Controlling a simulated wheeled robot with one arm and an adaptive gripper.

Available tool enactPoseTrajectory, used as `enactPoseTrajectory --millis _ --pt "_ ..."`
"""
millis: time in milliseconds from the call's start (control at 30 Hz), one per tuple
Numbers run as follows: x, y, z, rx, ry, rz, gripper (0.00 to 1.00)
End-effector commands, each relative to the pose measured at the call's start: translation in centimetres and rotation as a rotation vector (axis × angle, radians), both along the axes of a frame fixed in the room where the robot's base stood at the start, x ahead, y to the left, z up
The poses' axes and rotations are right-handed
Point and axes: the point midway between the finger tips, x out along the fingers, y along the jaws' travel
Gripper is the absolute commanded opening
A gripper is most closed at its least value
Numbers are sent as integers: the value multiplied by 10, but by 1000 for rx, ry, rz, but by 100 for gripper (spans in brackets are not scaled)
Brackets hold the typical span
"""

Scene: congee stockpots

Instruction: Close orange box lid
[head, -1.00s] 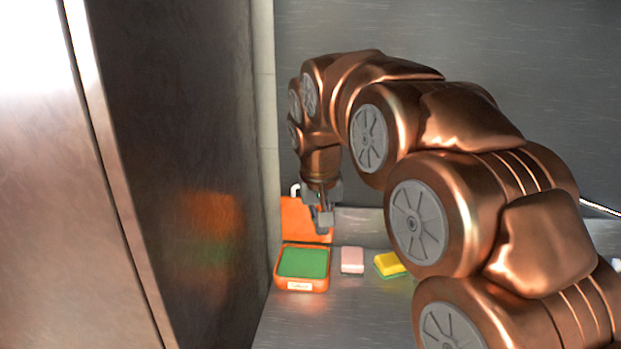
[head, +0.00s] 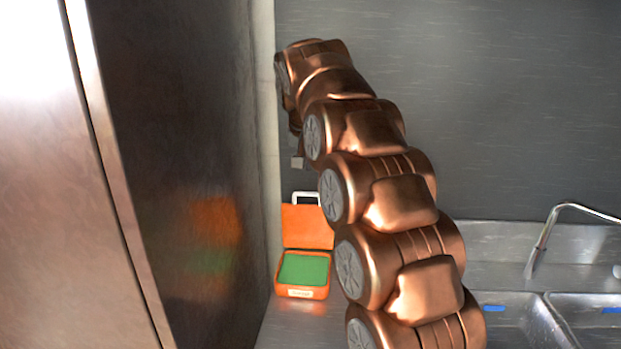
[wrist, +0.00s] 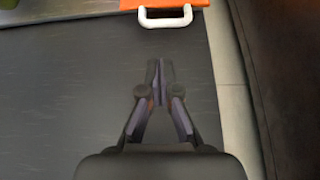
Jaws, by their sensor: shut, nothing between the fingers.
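The orange box (head: 302,293) sits on the metal counter with a green filling (head: 304,268) inside. Its orange lid (head: 306,228) stands open and upright at the back, with a white handle (head: 307,195) on its top edge. In the wrist view the lid (wrist: 166,3) and the white handle (wrist: 166,20) show at the top edge. My gripper (wrist: 161,70) is shut and empty, apart from the handle.
A dark steel cabinet side (head: 180,170) stands close on the left of the box. A sink (head: 530,312) and faucet (head: 545,235) are at the right. The back wall (head: 470,110) is grey metal. My arm covers the counter right of the box.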

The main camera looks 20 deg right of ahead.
Motion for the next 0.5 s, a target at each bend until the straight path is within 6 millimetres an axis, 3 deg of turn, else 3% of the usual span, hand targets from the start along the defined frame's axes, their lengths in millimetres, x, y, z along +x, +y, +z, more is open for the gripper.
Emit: enactPoseTrajectory --millis 167,500 --pt "7 -4 -13 1 3 1 0" --pt "30 -15 -59 -1 5 1 0"
